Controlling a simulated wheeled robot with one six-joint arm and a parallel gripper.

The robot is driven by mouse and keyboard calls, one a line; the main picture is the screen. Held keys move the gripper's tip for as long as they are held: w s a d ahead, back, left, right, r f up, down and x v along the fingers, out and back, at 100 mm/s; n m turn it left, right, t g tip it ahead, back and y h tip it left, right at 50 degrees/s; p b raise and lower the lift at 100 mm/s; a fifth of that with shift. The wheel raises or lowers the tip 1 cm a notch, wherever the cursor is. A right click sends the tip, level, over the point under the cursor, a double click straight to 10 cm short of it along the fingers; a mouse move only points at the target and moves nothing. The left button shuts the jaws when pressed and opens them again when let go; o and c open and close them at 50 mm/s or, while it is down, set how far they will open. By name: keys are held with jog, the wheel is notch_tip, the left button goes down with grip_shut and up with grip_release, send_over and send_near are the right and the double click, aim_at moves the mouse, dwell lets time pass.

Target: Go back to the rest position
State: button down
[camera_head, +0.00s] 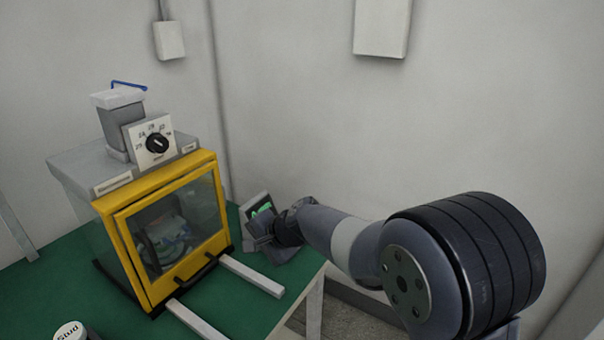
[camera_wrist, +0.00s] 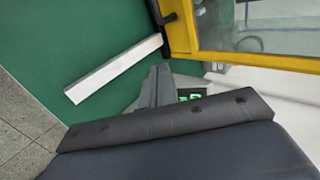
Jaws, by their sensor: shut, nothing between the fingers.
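My arm reaches in from the right in the head view. My gripper (camera_head: 262,241) is at its far end, shut and empty, low beside the right side of the yellow-framed machine (camera_head: 208,167). It overlaps a small grey device with a green-lit display (camera_head: 262,210) in the picture; I cannot tell whether they touch. In the wrist view a dark bar of my gripper (camera_wrist: 165,120) crosses the lower part. The device's green display (camera_wrist: 190,94) shows just beyond it, partly hidden.
The machine has a clear front door with a dark handle, a dial (camera_head: 157,143) and a hopper (camera_head: 122,115) on top. Two white bars (camera_head: 252,275) stick out in front over the green table (camera_head: 235,308). A lidded container (camera_head: 70,332) stands at lower left. Walls are behind.

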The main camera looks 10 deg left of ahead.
jog(key=shift+a+f, duration=0.1)
send_near(216, 252)
notch_tip(216, 252, down, 3)
jog(key=shift+w+a+f+p, duration=0.1)
jog(key=shift+a+f+p, duration=0.05)
jog(key=shift+p, duration=0.15)
jog(key=shift+w+a+f+p, duration=0.1)
jog(key=shift+w+a+p, duration=0.25)
jog(key=shift+a, duration=0.55)
jog(key=shift+w+a+f+p, duration=0.1)
jog(key=shift+w+a+p, duration=0.25)
jog(key=shift+a, duration=0.55)
jog(key=shift+d, duration=0.1)
